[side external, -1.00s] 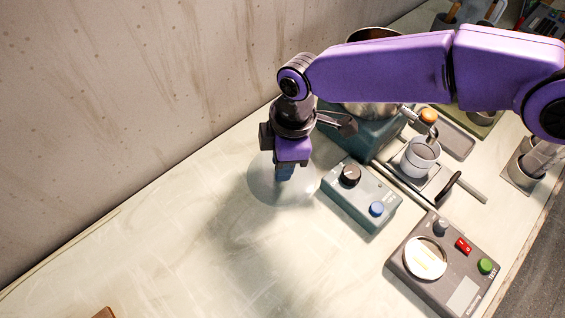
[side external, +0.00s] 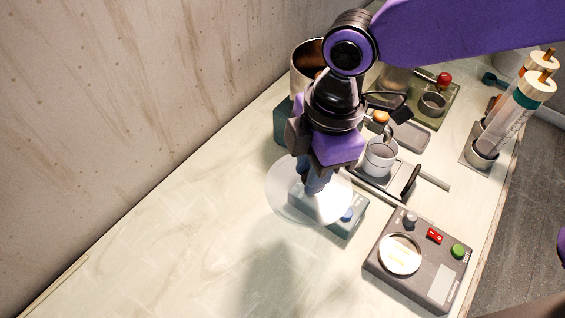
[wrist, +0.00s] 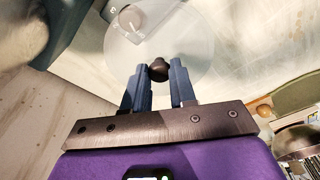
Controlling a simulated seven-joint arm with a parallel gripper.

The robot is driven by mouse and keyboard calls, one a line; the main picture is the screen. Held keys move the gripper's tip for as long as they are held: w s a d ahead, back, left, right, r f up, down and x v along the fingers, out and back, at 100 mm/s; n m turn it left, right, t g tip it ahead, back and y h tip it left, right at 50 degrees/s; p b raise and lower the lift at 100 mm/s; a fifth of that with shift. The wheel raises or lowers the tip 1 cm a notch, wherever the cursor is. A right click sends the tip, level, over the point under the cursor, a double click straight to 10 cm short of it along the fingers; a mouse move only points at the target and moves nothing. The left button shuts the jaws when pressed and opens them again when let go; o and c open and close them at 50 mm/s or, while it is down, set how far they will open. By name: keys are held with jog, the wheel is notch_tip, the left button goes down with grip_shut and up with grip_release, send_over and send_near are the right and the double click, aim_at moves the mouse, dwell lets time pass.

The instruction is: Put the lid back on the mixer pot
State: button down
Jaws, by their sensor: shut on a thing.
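The lid (side external: 281,197) is a clear round disc with a dark knob (wrist: 158,71). My gripper (side external: 316,186) is shut on the knob, its two blue fingers on either side of it in the wrist view (wrist: 158,78). The lid hangs below the fingers and overlaps the teal control box in the side view; its exact height is unclear. The mixer pot (side external: 303,72) is a metal vessel on a teal base (side external: 285,122) behind my gripper, by the wall. My arm hides its right side; its upper opening shows no lid.
The control box (side external: 340,222) shows through and beside the lid. A grey cup (side external: 380,157), a grey instrument with a round dish (side external: 436,282) and upright cylinders (side external: 505,125) stand to the right. The wall is close on the left. The front-left table (side external: 150,250) is clear.

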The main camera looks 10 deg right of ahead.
jog(key=shift+s+d+r, duration=0.3)
jog(key=shift+d, duration=0.2)
jog(key=shift+s+d+r, duration=0.25)
jog(key=shift+d, duration=0.2)
jog(key=shift+w+r, duration=0.1)
jog(key=shift+r, duration=0.1)
jog(key=w+a+r+m, duration=0.1)
jog(key=w+r+m, duration=0.1)
jog(key=w+r, duration=0.7)
jog(key=w+d+r+m+t, duration=0.1)
jog(key=w+d+r+m, duration=0.2)
jog(key=w+m, duration=0.15)
jog(key=w+d+r+m, duration=0.3)
jog(key=w, duration=0.3)
notch_tip(320, 180, down, 7)
jog(key=shift+a, duration=0.2)
jog(key=shift+n, duration=0.25)
dwell(1.0)
jog(key=shift+c, duration=1.8)
grip_release()
